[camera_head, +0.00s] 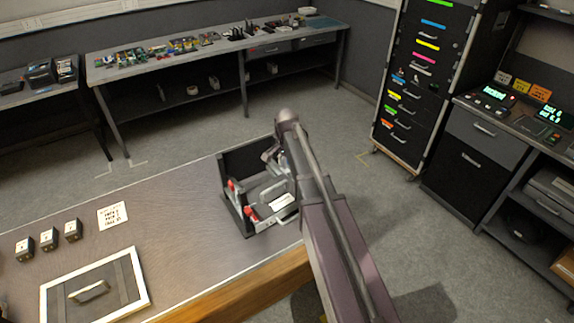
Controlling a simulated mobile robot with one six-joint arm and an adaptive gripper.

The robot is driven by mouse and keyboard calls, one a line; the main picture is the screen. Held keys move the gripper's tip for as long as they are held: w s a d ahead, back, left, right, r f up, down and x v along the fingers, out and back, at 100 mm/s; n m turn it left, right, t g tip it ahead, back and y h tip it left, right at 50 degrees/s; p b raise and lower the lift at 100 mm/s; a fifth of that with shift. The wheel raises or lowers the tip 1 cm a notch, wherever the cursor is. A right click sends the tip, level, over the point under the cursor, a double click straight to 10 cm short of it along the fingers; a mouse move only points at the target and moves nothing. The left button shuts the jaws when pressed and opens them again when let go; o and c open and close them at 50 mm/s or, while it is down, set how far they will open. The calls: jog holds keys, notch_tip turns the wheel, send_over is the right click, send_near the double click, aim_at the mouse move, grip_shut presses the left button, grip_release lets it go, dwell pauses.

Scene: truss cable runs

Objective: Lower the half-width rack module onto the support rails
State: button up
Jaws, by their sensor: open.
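A small dark open-fronted rack (237,214) stands near the far right end of the bench. A grey-and-white piece with a pale label (281,201), which looks like the half-width rack module, sits low inside it, partly covered by my arm. I cannot tell whether it rests on the support rails, which I cannot make out. Two red parts show at the rack's left side and front. My gripper (277,165) is over the rack's inside, pointing down and open. Its fingertips are mostly hidden, and I cannot tell whether they touch the module.
On the bench (190,235) lie a framed panel with a handle (95,291), several small dark blocks (49,239) and a printed card (112,215). The bench middle is clear. A drawer cabinet (420,75) and a cluttered back bench (215,52) stand beyond open floor.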

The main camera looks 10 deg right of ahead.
aim_at(287, 187)
jog(key=shift+f+b, duration=4.4)
jog(key=shift+f, duration=0.3)
grip_shut()
grip_release()
jog(key=shift+r, duration=0.2)
